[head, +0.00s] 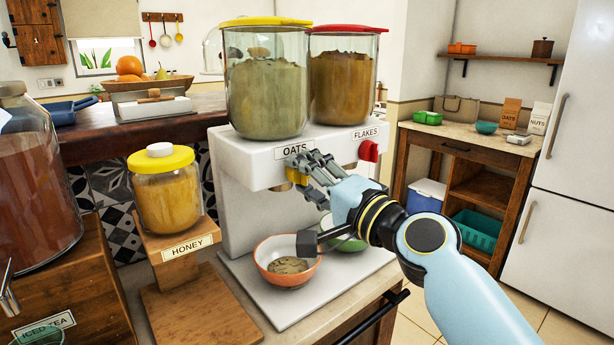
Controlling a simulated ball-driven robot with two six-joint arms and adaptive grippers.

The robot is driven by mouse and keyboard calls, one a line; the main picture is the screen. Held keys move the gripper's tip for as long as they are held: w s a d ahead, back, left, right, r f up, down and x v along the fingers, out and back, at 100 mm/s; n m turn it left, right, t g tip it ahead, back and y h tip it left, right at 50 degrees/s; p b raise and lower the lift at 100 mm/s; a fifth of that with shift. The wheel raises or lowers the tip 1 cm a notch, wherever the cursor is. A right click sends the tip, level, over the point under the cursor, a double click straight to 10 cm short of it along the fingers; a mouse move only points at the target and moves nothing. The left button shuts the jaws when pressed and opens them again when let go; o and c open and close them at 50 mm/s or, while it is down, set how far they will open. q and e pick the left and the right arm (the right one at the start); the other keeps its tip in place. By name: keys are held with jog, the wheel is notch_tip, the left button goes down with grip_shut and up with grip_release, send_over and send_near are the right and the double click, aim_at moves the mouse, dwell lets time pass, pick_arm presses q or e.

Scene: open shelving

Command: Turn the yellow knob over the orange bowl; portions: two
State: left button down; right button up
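The yellow knob (296,177) is on the front of the white dispenser under the OATS label, partly hidden by my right gripper (302,171). The gripper's fingers are at the knob, overlapping it; whether they are closed on it I cannot tell. The orange bowl (268,253) stands upright on the dispenser's base below the knob, with a small heap of beige oats (288,265) in it. The clear oats container (266,85) with a yellow lid is above. My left gripper is not in view.
A red knob (369,151) is under the FLAKES label, right of my gripper. A green bowl (350,244) is partly behind my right wrist. A honey jar (167,194) on a wooden stand and an iced tea jar (35,190) stand left.

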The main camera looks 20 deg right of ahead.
jog(key=o, duration=0.4)
jog(key=v, duration=1.2)
jog(key=shift+f, duration=0.1)
dwell(0.4)
